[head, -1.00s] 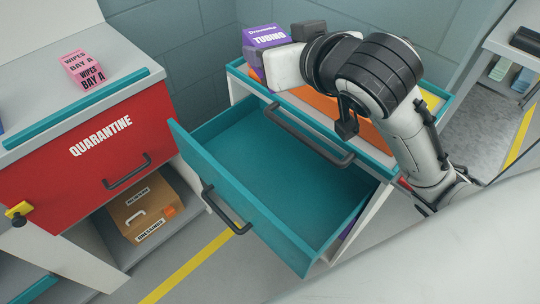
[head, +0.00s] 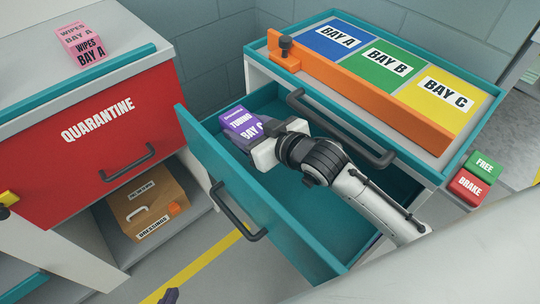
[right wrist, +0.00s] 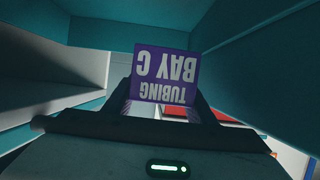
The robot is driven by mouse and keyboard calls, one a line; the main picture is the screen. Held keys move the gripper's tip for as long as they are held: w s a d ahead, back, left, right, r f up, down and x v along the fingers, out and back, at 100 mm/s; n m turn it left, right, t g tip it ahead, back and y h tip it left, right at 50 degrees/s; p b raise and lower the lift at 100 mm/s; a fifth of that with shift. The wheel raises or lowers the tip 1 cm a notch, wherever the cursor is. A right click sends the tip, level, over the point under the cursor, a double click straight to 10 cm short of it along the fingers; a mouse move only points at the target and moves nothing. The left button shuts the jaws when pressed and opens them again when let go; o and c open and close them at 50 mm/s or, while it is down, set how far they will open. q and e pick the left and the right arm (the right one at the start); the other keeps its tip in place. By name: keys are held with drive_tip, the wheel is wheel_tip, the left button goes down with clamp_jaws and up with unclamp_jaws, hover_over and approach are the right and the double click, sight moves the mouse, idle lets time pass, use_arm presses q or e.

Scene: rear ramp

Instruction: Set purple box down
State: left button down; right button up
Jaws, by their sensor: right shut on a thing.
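The purple box (head: 243,128), labelled TUBING BAY C, is in the back left part of the open teal drawer (head: 300,238). I cannot tell whether it touches the drawer floor. My right gripper (head: 262,140) is shut on it. In the right wrist view the box (right wrist: 164,75) sits between the two fingers (right wrist: 165,105), its label upside down. A small dark piece at the bottom edge of the head view may be the tip of my left gripper (head: 169,296); its jaws do not show.
The cart top has an orange bar (head: 365,88) and blue, green and yellow bay areas. A red QUARANTINE cabinet (head: 90,150) stands at left with pink boxes (head: 83,42) on top. FREE and BRAKE blocks (head: 470,186) are at right. The drawer's front part is clear.

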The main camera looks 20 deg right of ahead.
wheel_tip(320, 180, down, 9)
drive_tip(key=shift+r+b, duration=0.2)
drive_tip(key=shift+b, duration=0.75)
drive_tip(key=d, duration=0.1)
drive_tip(key=w+d, duration=0.1)
drive_tip(key=d, duration=0.2)
drive_tip(key=shift+w+d, duration=0.1)
drive_tip(key=shift+w, duration=0.25)
drive_tip(key=shift+s+a+f+b, duration=0.1)
drive_tip(key=shift+a+f+b, duration=0.1)
drive_tip(key=shift+f+b, duration=0.35)
drive_tip(key=shift+f, duration=0.1)
drive_tip(key=shift+f, duration=0.2)
drive_tip(key=o, duration=1.2)
